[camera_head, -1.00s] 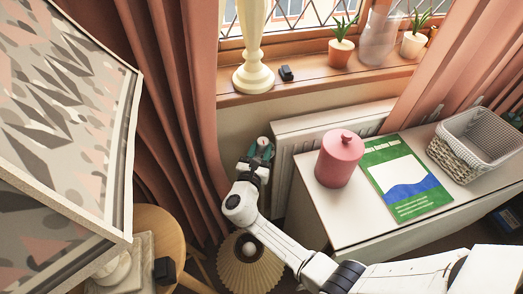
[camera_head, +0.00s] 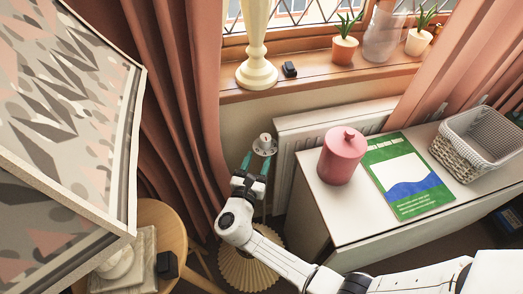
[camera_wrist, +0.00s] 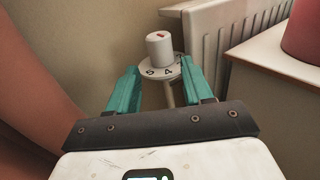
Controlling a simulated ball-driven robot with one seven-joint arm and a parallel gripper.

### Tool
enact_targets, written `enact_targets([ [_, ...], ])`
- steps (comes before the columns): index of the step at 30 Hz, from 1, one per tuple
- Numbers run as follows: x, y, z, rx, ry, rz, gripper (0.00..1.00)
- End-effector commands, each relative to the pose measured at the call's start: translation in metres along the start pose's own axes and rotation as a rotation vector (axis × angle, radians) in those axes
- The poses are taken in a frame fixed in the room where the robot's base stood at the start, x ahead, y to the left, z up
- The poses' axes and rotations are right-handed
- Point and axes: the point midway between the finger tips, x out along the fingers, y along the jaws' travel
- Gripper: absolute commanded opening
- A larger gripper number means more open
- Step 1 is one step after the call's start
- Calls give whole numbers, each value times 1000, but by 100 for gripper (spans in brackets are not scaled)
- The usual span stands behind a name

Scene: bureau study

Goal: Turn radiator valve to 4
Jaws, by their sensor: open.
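The radiator valve (camera_head: 265,142) is a white knob on a round numbered collar at the left end of the white radiator (camera_head: 284,150). In the wrist view the valve (camera_wrist: 160,50) stands upright with a small red mark on top, and dark numerals show on the collar's near side. I cannot tell which number is set. My gripper (camera_head: 257,165) has teal fingers and is just short of the valve in the head view. In the wrist view the gripper (camera_wrist: 164,88) is open and empty, its fingers apart with the valve beyond and between them.
A white cabinet (camera_head: 318,215) stands right of the valve, bearing a pink jar (camera_head: 341,158), a green and blue booklet (camera_head: 408,178) and a wicker basket (camera_head: 476,138). A pink curtain (camera_head: 185,110) hangs close on the left. A pleated lampshade (camera_head: 245,268) is below my arm.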

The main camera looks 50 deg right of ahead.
Motion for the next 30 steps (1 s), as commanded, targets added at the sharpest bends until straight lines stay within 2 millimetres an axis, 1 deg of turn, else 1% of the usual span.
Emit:
enact_targets([
  [1, -10, 1, -1, -1, 1, 4, 50],
  [4, -26, 1, 0, 1, 1, 3, 50],
  [6, -34, 1, 0, 1, 0, 2, 50],
  [10, -43, 0, -1, 0, 2, 1, 50],
  [20, -45, 0, 0, 0, 1, 0, 50],
  [23, -43, -2, -4, 2, 5, 9, 50],
  [27, -35, -13, -19, 7, 26, 68, 50],
  [30, -30, -22, -23, 12, 36, 139, 50],
])
